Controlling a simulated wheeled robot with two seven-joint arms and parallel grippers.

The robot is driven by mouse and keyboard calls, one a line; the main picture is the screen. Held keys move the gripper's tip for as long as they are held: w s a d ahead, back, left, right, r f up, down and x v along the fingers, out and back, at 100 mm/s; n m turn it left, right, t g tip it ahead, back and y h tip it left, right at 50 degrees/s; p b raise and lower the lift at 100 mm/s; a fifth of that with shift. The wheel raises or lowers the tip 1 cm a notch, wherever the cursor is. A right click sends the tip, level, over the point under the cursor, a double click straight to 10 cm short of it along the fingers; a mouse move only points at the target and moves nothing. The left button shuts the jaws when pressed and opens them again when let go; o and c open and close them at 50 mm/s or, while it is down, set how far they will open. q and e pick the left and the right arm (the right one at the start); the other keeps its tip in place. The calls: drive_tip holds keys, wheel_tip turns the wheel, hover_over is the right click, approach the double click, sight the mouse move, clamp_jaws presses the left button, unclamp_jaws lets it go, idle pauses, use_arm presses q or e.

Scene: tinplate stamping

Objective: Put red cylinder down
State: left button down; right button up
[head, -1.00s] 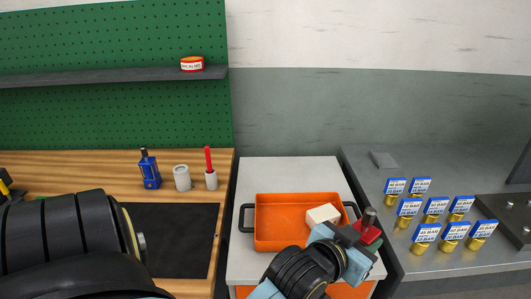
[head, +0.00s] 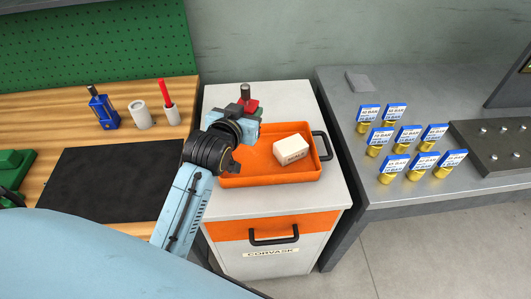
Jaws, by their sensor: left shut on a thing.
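My left gripper (head: 246,113) is shut on the red cylinder (head: 250,106), a red body with a dark grey rod standing up from it. It is held roughly upright above the back left part of the orange tray (head: 229,180). The gripper's jaws and wrist hide much of it, and I cannot tell whether it touches the tray. My right gripper is not in view.
A whitish block (head: 292,146) lies in the tray, which sits on a white drawer cabinet (head: 285,96). Several gauges (head: 370,112) stand on the grey table.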

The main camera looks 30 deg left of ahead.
use_arm(q)
drive_tip(key=f, duration=0.1)
drive_tip(key=a+f, duration=0.1)
drive_tip(key=f, duration=0.1)
drive_tip(key=w+f+b, duration=0.1)
drive_tip(key=f, duration=0.1)
drive_tip(key=shift+a+f, duration=0.2)
drive_tip(key=shift+f, duration=0.05)
drive_tip(key=shift+f+b, duration=0.4)
drive_tip(key=shift+f, duration=1.8)
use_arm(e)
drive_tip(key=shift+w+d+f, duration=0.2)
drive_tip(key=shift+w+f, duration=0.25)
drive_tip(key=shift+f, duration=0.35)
use_arm(q)
drive_tip(key=shift+f, duration=0.2)
drive_tip(key=c, duration=0.9)
unclamp_jaws()
drive_tip(key=shift+s+r, duration=0.15)
drive_tip(key=shift+s, duration=0.15)
drive_tip(key=p+v, duration=0.1)
drive_tip(key=v, duration=1)
drive_tip(key=shift+s+d+r, duration=0.1)
drive_tip(key=shift+s+d, duration=0.1)
drive_tip(key=shift+s, duration=0.05)
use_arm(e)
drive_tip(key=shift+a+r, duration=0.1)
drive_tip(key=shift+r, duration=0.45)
